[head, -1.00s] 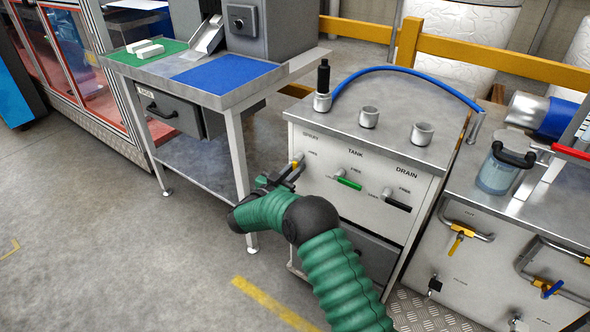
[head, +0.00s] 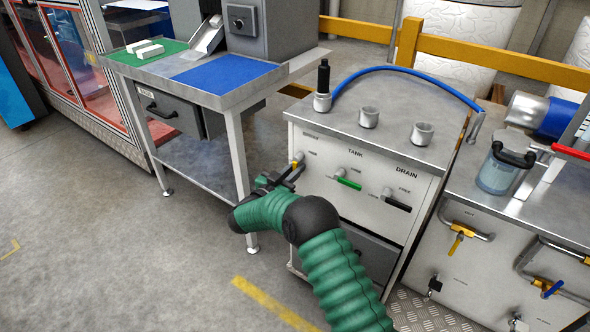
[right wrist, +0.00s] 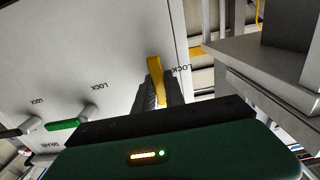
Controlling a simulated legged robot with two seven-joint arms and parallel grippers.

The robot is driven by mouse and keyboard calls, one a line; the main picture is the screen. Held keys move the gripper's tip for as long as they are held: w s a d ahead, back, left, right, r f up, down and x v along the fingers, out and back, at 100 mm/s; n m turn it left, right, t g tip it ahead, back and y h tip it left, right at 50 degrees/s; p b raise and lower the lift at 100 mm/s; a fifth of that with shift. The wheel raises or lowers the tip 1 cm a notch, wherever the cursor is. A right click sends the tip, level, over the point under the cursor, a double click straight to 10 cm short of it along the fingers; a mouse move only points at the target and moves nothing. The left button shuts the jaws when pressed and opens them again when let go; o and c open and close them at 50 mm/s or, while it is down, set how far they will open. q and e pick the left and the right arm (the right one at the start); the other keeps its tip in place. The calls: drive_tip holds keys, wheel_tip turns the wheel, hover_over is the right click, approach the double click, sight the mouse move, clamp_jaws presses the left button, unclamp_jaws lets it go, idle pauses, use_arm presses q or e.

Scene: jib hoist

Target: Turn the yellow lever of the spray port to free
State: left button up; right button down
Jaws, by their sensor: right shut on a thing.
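The spray port's yellow lever (head: 295,165) is on the left of the white cabinet front (head: 325,200), below the SPRAY label. My right gripper (head: 293,174) is shut on the yellow lever, and the arm reaches up to it from below. In the right wrist view the yellow lever (right wrist: 155,78) stands out between the dark fingers (right wrist: 155,98), beside a LOCK label. The gripped part of the lever is hidden by the fingers. My left gripper is not in view.
The green tank lever (head: 348,184) and black drain lever (head: 398,205) are to the right on the same panel. A metal bench (head: 236,100) with a drawer stands close on the left. Open floor lies in front.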

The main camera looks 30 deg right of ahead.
sight(310, 158)
drive_tip(key=shift+r+n+p, duration=0.25)
drive_tip(key=shift+n+p, duration=0.15)
drive_tip(key=shift+p, duration=0.35)
drive_tip(key=n+p, duration=0.2)
drive_tip(key=p, duration=0.1)
drive_tip(key=s+n+p, duration=0.1)
drive_tip(key=n+p, duration=0.1)
drive_tip(key=p, duration=0.1)
drive_tip(key=n+p, duration=0.2)
drive_tip(key=p, duration=0.1)
drive_tip(key=shift+s+d+r, duration=0.3)
drive_tip(key=shift+r, duration=0.1)
drive_tip(key=shift+s+n+p, duration=0.1)
drive_tip(key=shift+n+p, duration=0.3)
drive_tip(key=shift+n, duration=0.2)
drive_tip(key=n+p, duration=0.2)
drive_tip(key=n, duration=0.1)
drive_tip(key=r+n+p, duration=0.1)
drive_tip(key=shift+s+d, duration=0.15)
drive_tip(key=shift+s, duration=0.2)
drive_tip(key=n, duration=0.2)
drive_tip(key=n+p, duration=0.1)
drive_tip(key=shift+s+r+n+p, duration=0.15)
drive_tip(key=shift+r+n+p, duration=0.15)
drive_tip(key=shift+r+n, duration=0.1)
drive_tip(key=shift+r+n+p, duration=0.15)
drive_tip(key=shift+n+p, duration=0.2)
drive_tip(key=shift+n, duration=0.75)
